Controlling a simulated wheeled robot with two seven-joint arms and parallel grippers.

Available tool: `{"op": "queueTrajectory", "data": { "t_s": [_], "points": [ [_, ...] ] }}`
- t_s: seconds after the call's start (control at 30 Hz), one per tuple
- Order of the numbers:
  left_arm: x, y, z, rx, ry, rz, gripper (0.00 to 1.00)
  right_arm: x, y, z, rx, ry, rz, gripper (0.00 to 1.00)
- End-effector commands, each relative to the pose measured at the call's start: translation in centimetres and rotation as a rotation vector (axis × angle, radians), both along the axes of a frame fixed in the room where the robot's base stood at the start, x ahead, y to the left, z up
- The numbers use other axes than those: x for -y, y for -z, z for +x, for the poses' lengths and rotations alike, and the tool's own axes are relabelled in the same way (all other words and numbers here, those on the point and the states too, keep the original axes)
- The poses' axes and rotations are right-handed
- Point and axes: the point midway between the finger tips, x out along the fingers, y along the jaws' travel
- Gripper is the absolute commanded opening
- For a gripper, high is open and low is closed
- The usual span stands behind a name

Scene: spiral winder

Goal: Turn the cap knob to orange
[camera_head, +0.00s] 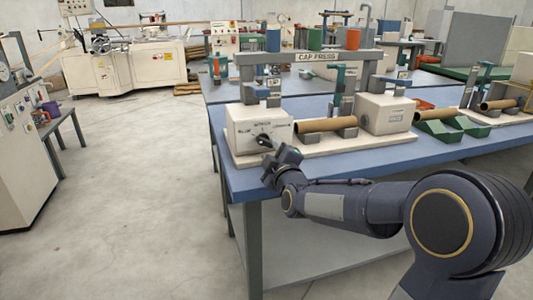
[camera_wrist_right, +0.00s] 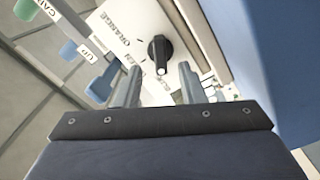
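The black cap knob (camera_wrist_right: 160,50) sits on the white front face of the cap press box (camera_head: 245,131). It also shows small in the head view (camera_head: 264,141). In the wrist view its white-marked end points down the picture, between my fingers. The word ORANGE (camera_wrist_right: 124,31) is printed up and left of the knob; a word ending in EN (camera_wrist_right: 136,70) is partly behind a finger. Lettering below the knob is mostly hidden. My right gripper (camera_wrist_right: 158,80) is open and empty, its fingertips just short of the knob. My left gripper is not in view.
The CAP PRESS beam (camera_head: 317,57) carries blue, green and orange cylinders. A cardboard tube (camera_head: 326,125) lies to the right of the box on the blue table (camera_head: 370,150). Levers, one labelled UP (camera_wrist_right: 90,50), show left in the wrist view. The floor at left is clear.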

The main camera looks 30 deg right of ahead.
Motion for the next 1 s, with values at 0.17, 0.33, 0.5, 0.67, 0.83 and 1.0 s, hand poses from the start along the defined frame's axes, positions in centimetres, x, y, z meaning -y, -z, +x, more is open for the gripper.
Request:
{"op": "queueTrajectory", "data": {
  "t_s": [0.17, 0.33, 0.5, 0.67, 0.83, 1.0],
  "points": [
    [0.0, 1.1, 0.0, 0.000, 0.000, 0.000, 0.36, 0.7, 0.3, 2.8, -0.001, 0.001, -0.002, 0.36],
    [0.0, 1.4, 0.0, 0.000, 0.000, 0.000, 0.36, 1.0, 0.1, 4.4, -0.001, -0.001, 0.002, 0.36],
    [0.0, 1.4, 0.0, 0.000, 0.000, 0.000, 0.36, 1.1, 0.1, 4.7, -0.002, -0.001, 0.004, 0.36],
    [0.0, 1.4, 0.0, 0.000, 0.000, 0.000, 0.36, 1.1, 0.1, 4.7, -0.002, -0.002, 0.004, 0.35],
    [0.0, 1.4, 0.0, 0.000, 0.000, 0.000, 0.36, 1.1, 0.1, 4.7, -0.002, -0.002, 0.004, 0.13],
    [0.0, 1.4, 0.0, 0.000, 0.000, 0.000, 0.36, 1.1, 0.1, 4.7, -0.002, -0.002, 0.004, 0.00]
  ]
}}
